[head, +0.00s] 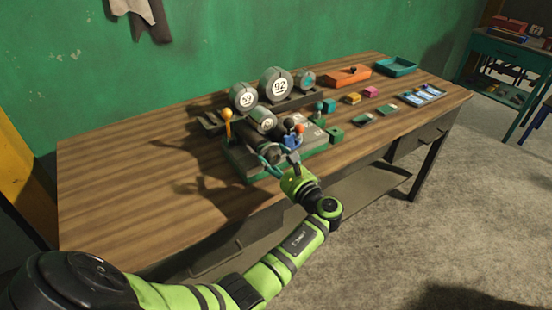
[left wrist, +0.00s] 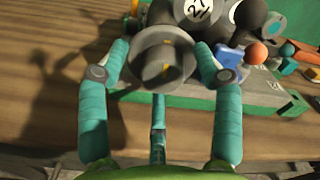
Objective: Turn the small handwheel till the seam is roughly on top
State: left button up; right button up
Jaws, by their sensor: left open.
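A grey round wheel-like part (left wrist: 160,48), which looks like the small handwheel, is on the machine with the green base (head: 248,170). In the left wrist view a short yellow mark shows near the middle of its face. I cannot tell whether that mark is the seam. My left gripper (head: 280,162) is open at the machine's near side. In the left wrist view its teal fingers (left wrist: 161,74) stand on both sides of the wheel, with a third finger below. Whether they touch it is unclear. My right gripper is not in view.
Rollers marked 59 (head: 243,97) and 92 (head: 276,84) stand behind the machine. A blue block (left wrist: 230,56) and an orange ball (left wrist: 257,53) sit close right of the gripper. The table's left part is clear.

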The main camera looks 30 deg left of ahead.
pick_arm(q)
jog(key=shift+a, duration=0.15)
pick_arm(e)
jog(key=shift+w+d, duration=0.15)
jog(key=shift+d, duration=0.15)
pick_arm(q)
jog(key=shift+w, duration=0.1)
jog(key=c, duration=1.1)
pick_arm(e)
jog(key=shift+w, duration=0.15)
pick_arm(q)
jog(key=shift+c, duration=0.2)
